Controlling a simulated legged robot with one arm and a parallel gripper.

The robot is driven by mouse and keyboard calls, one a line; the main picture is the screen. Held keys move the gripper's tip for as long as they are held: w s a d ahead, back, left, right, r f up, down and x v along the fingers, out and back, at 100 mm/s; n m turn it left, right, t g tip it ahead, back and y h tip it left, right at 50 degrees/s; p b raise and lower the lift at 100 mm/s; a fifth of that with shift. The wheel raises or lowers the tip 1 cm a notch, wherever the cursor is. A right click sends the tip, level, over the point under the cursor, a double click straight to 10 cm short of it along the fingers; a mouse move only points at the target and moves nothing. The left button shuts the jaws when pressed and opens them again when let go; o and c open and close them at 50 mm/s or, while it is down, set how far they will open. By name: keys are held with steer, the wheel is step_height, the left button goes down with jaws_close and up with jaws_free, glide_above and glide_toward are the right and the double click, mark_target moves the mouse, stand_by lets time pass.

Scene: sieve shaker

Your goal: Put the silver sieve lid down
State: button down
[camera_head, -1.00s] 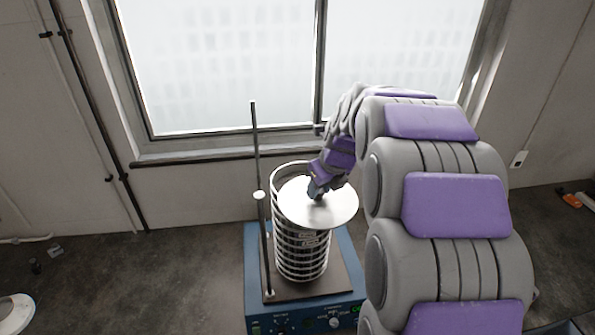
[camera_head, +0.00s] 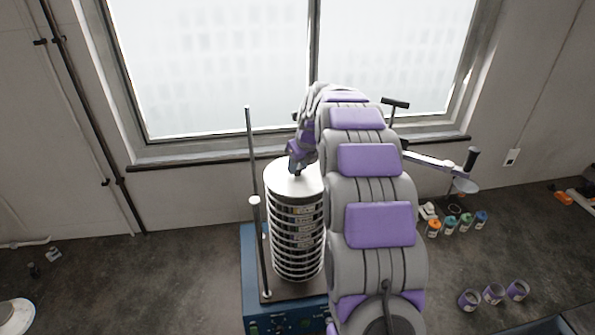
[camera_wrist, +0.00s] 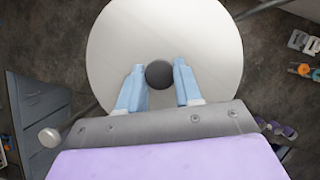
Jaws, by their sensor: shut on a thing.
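The round silver sieve lid (camera_head: 281,180) lies over the top of the sieve stack (camera_head: 296,240), in line with it. No clear gap shows between lid and stack, but my arm hides the right side. In the wrist view the lid (camera_wrist: 118,40) fills the middle and covers what is below it. My gripper (camera_wrist: 159,74) has its two pale blue fingers on either side of the lid's dark knob (camera_wrist: 159,75), shut on it. In the head view my gripper (camera_head: 296,172) is above the lid's middle, partly hidden by my arm.
The stack stands on a blue shaker base (camera_head: 252,285). An upright rod (camera_head: 249,150) with a pale knob (camera_head: 254,201) rises close on its left. Several small jars (camera_head: 450,222) and purple cups (camera_head: 493,293) are at the right. A window is behind.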

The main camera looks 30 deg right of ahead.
mark_target(301, 167)
steer(key=shift+w+d, duration=0.25)
step_height(301, 167, down, 3)
steer(key=shift+f+p, duration=0.1)
steer(key=shift+p, duration=0.45)
steer(key=shift+a+f, duration=0.1)
steer(key=shift+f, duration=0.05)
steer(key=c, duration=0.8)
jaws_free()
steer(key=shift+o, duration=0.2)
